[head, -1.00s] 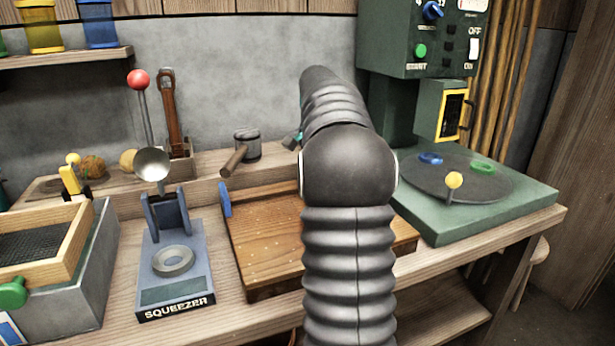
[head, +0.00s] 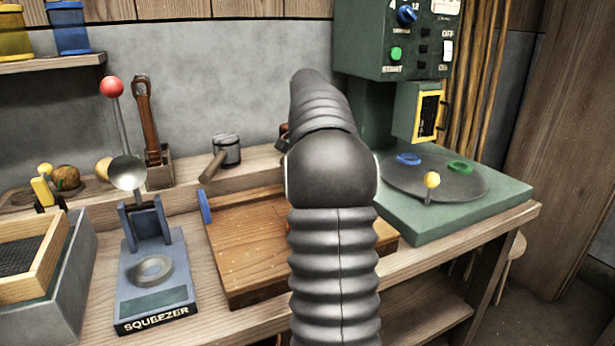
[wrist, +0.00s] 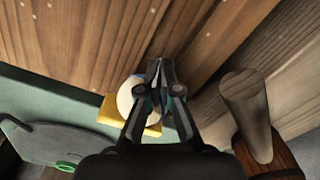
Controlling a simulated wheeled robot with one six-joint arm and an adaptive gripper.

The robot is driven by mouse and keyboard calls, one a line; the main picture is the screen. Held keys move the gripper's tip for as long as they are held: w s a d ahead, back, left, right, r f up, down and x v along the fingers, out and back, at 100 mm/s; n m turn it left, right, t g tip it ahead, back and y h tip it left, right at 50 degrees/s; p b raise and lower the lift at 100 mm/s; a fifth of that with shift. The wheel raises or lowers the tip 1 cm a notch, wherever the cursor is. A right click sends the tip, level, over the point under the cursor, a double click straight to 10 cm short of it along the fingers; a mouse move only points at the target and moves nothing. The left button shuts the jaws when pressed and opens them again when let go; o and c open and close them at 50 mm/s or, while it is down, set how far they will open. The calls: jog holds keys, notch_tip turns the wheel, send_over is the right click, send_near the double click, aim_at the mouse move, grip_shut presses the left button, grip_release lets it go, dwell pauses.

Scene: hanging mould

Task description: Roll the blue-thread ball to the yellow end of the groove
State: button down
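In the wrist view a pale cream ball (wrist: 127,98) with a bit of blue at its upper edge lies over a yellow patch (wrist: 112,108), just left of my gripper's fingers. My gripper (wrist: 161,68) points down with its fingertips close together, shut, and they partly cover the ball. I cannot tell whether a finger touches the ball. The groove itself is not clear in either view. In the head view my arm hides the ball and the yellow patch; a wooden board (head: 246,245) with a blue end piece (head: 205,207) shows to the left of my arm.
A green machine base with a turntable (head: 400,185) stands right of my arm. A squeezer (head: 155,290) and a wooden-framed screen (head: 40,262) stand left. A mallet (head: 226,150) lies behind the board. In the wrist view a wooden handle (wrist: 245,100) is close right of my gripper.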

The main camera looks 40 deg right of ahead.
jog(key=shift+w+a, duration=0.3)
jog(key=shift+a, duration=0.6)
notch_tip(320, 180, up, 8)
jog(key=shift+a, duration=0.1)
